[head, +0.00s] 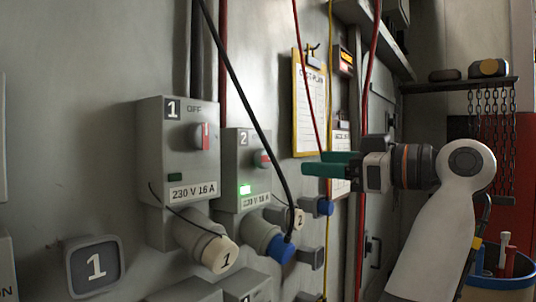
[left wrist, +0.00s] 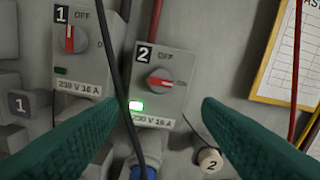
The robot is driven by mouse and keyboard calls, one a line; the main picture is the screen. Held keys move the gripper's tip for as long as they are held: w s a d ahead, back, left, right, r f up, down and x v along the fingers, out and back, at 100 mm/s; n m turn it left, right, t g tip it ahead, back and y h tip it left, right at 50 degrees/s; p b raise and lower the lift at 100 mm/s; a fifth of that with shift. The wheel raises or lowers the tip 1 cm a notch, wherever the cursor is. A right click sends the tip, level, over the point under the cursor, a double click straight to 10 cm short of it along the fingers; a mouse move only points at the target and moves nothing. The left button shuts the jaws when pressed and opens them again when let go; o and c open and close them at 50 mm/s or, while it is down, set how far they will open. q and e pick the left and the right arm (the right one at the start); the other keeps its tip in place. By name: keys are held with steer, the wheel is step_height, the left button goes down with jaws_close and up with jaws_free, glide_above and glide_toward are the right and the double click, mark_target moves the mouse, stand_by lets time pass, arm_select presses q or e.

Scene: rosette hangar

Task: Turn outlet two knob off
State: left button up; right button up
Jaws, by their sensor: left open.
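Outlet two is a grey box (head: 234,160) on the wall, marked 2, and it also shows in the left wrist view (left wrist: 180,62). Its red and white knob (left wrist: 161,82) lies sideways, toward ON, and also shows in the head view (head: 263,159). Its green lamp (left wrist: 136,105) is lit. My left gripper (head: 312,168) has green fingers and is open and empty, to the right of the knob and apart from it. In the left wrist view the knob appears above and between the fingertips (left wrist: 166,104). My right gripper is out of view.
Outlet one (head: 160,110) stands left, its knob (left wrist: 70,38) upright at OFF and its lamp dark. A black cable (head: 252,98) hangs across outlet two to a blue plug (head: 281,250). A cap marked 2 (left wrist: 209,158) hangs beside it. A red cable (head: 308,75) passes near my fingers.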

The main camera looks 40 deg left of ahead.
mark_target(268, 160)
arm_select(q)
steer(key=a+p, duration=0.1)
steer(key=a, duration=0.2)
steer(key=a+p, duration=0.1)
steer(key=a, duration=0.2)
steer(key=s+a+p, duration=0.1)
steer(key=a, duration=0.2)
steer(key=shift+a+r+p, duration=0.1)
steer(key=shift+a+p, duration=0.2)
steer(key=shift+p, duration=0.05)
steer(key=shift+a, duration=0.8)
steer(key=c, duration=1)
